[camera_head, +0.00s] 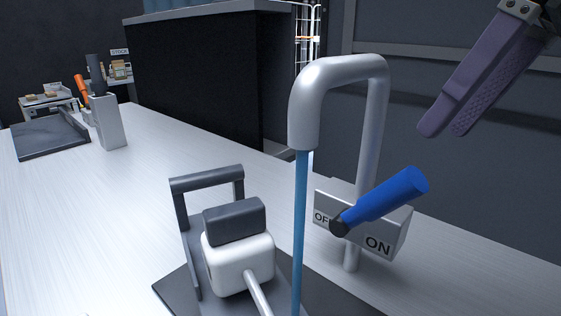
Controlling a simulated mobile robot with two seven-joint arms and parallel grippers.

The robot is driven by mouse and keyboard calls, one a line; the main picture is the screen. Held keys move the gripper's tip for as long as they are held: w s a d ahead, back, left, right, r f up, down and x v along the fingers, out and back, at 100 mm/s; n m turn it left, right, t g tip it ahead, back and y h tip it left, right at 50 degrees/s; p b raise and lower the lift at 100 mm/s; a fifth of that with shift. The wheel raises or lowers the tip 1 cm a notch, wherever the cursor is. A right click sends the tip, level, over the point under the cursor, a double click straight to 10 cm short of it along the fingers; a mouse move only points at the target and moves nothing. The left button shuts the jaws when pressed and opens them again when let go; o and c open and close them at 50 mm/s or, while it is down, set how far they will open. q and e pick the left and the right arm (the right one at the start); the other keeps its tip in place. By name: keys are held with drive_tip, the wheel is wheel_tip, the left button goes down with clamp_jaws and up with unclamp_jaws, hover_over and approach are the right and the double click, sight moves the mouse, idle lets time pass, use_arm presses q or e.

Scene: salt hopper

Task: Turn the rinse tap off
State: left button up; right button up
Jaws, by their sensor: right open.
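The rinse tap (372,115) is a grey curved spout on an upright pipe. A blue stream of water (301,220) runs straight down from its mouth. Its blue lever handle (385,199) tilts up to the right from a dark pivot on a grey box (402,232). The box is labelled OFF at the left and ON at the right; the lever partly covers OFF. My right gripper (440,133) has purple fingers. It is open and empty, above and to the right of the lever and apart from it. My left gripper is not in view.
A white and dark device with a dark handle frame (206,182) stands left of the water. A grey holder (110,122) with upright tools and a dark tray (45,139) sit farther back left. The counter (140,210) between them is clear.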

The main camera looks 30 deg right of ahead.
sight(412, 168)
drive_tip(key=x, duration=0.8)
drive_tip(key=shift+s+a+f+b, duration=0.1)
drive_tip(key=shift+a+f+b, duration=0.2)
drive_tip(key=shift+a+b, duration=0.1)
drive_tip(key=shift+a+f, duration=0.1)
drive_tip(key=shift+f, duration=0.35)
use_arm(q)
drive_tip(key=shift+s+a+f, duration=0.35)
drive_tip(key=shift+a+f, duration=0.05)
use_arm(e)
drive_tip(key=c, duration=1)
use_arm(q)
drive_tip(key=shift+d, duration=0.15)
use_arm(e)
clamp_jaws()
drive_tip(key=shift+r, duration=0.1)
